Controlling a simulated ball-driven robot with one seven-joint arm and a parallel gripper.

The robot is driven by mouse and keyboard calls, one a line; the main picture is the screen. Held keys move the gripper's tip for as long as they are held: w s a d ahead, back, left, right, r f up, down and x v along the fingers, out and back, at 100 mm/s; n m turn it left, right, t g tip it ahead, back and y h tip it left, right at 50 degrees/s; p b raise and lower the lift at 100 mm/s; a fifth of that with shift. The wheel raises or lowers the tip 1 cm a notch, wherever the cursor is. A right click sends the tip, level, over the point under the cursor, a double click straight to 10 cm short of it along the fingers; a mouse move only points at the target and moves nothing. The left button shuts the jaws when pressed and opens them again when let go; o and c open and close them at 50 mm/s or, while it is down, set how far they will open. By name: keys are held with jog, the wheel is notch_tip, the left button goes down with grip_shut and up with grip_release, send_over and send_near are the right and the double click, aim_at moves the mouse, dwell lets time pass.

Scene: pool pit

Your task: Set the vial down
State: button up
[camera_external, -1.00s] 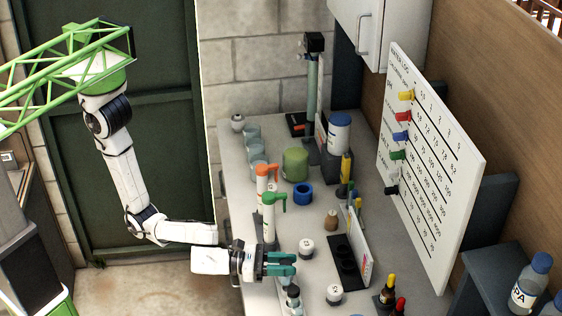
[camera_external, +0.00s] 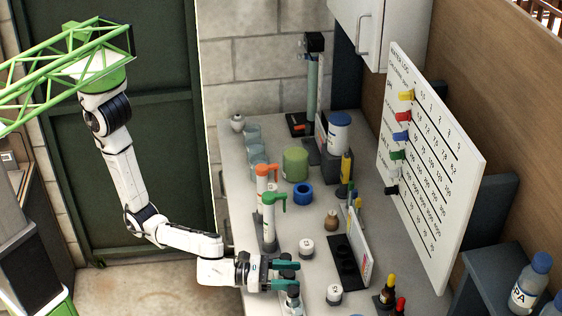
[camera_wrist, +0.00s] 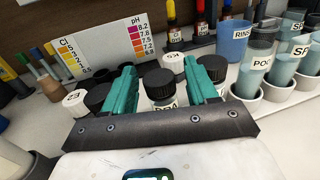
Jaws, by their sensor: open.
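My gripper (camera_wrist: 166,92) is open, its two teal fingers apart. Between them in the wrist view is a small clear vial with a black cap (camera_wrist: 159,86) and a white label with dark letters, only partly readable. The vial looks upright; its base is hidden behind the gripper's dark palm bar, so I cannot tell what it rests on. In the external view my gripper (camera_external: 286,275) is over the near left part of the bench, with a dark cap between its fingers. A clear vial (camera_external: 293,298) shows just below the lower finger.
White-capped jars (camera_wrist: 173,65) (camera_external: 334,293) stand close beyond the fingers. At the wrist view's right, labelled vials (camera_wrist: 257,73) sit in white rings beside a blue cup (camera_wrist: 233,42). A colour chart (camera_wrist: 103,45) stands behind. The bench (camera_external: 285,230) has little free room near the gripper.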

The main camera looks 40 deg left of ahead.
jog(key=shift+r, duration=0.1)
jog(key=shift+f+b, duration=0.35)
jog(key=shift+b, duration=0.3)
jog(key=v, duration=0.5)
jog(key=b+v, duration=0.1)
jog(key=v, duration=0.4)
jog(key=shift+r, duration=0.25)
jog(key=shift+s+a, duration=0.15)
jog(key=shift+a, duration=0.2)
jog(key=shift+c, duration=1.4)
